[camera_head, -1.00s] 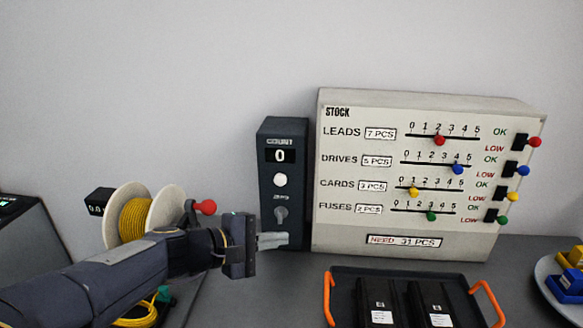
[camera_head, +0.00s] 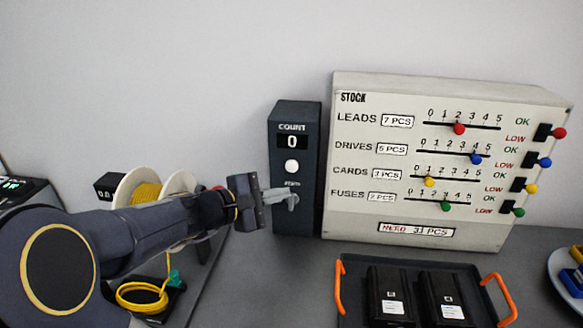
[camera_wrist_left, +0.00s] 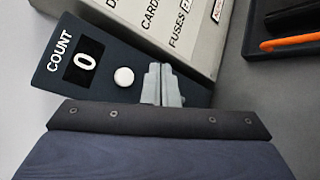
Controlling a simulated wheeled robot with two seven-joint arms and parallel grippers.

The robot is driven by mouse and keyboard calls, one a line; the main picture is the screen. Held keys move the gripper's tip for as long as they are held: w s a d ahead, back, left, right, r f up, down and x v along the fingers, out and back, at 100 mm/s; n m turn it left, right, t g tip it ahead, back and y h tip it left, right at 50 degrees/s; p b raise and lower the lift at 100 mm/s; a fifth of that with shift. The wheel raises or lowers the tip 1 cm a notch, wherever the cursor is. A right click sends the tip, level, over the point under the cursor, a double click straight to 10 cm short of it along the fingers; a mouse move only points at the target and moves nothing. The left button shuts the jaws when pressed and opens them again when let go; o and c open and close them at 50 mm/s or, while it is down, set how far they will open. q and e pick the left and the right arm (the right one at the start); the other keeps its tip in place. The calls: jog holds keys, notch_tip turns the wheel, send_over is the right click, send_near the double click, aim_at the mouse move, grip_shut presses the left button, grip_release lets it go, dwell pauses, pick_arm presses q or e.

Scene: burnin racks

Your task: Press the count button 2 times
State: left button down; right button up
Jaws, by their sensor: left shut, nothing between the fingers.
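The dark counter box (camera_head: 283,222) stands upright against the wall, left of the stock board. Its display (camera_head: 292,142) under the word COUNT reads 0. The round white count button (camera_head: 292,167) sits below the display and is uncovered. My left gripper (camera_head: 292,197) is shut and empty, its fingertips in front of the lower part of the box, just below the button. It partly hides the small lower control there. In the left wrist view the closed fingers (camera_wrist_left: 162,85) point at the box beside the white button (camera_wrist_left: 124,77), apart from it. My right gripper is not in view.
The stock board (camera_head: 345,232) with coloured slider knobs stands right of the box. A dark tray (camera_head: 350,270) with orange handles and black packs lies in front of it. A spool of yellow cable (camera_head: 146,192) stands at left, behind my arm.

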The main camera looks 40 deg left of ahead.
aim_at(296, 170)
pick_arm(q)
jog(key=w+a, duration=0.3)
jog(key=w, duration=0.3)
jog(key=shift+a, duration=0.2)
jog(key=shift+w, duration=0.1)
dwell(0.9)
jog(key=shift+w+a, duration=0.1)
dwell(0.8)
jog(key=shift+w+a, duration=0.15)
jog(key=shift+w, duration=0.15)
jog(key=shift+w+a, duration=0.2)
jog(key=shift+w, duration=0.2)
dwell(0.8)
jog(key=shift+s, duration=0.1)
jog(key=shift+s+d+b, duration=0.45)
jog(key=shift+s+b, duration=0.05)
jog(key=shift+s, duration=0.2)
